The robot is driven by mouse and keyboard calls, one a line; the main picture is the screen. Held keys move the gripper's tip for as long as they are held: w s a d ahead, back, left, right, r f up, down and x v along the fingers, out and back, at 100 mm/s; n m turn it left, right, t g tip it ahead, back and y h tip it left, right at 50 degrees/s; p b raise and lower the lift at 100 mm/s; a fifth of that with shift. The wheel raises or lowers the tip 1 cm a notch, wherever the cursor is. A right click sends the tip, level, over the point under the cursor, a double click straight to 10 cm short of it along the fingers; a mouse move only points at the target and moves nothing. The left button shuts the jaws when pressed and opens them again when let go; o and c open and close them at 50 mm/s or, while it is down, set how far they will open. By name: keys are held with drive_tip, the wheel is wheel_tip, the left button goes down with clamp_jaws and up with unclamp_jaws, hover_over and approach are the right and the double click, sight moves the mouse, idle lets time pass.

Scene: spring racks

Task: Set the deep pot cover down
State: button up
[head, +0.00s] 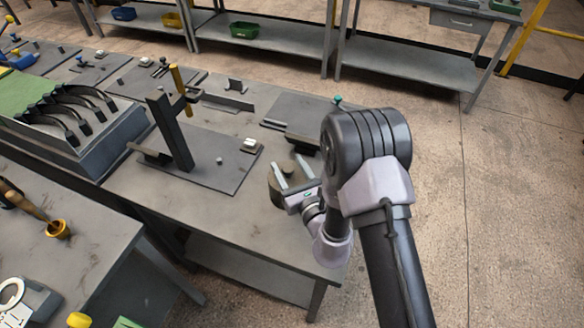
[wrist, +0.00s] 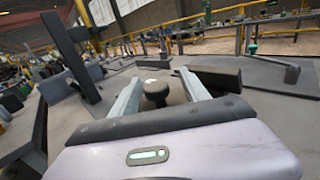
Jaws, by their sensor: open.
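The pot cover appears as a dark round piece (head: 275,194) with a knob, low at the right end of the grey workbench (head: 230,232). In the wrist view its dark knob (wrist: 157,91) stands upright between the two fingers. My gripper (head: 289,164) is open, with one pale finger on each side of the knob. The fingers look apart from the knob in the wrist view. The cover's lower edge is partly hidden by my gripper, so I cannot tell exactly what it rests on.
A dark upright post (head: 171,130) on a flat plate (head: 215,178) stands left of my gripper. Another dark plate (head: 305,112) lies behind it. A rack with curved black arms (head: 85,135) is at far left. Bare bench top lies in front of the post plate.

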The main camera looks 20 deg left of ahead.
drive_tip(key=shift+s+r, duration=0.2)
drive_tip(key=shift+s, duration=0.2)
clamp_jaws()
drive_tip(key=shift+w, duration=0.1)
idle(0.9)
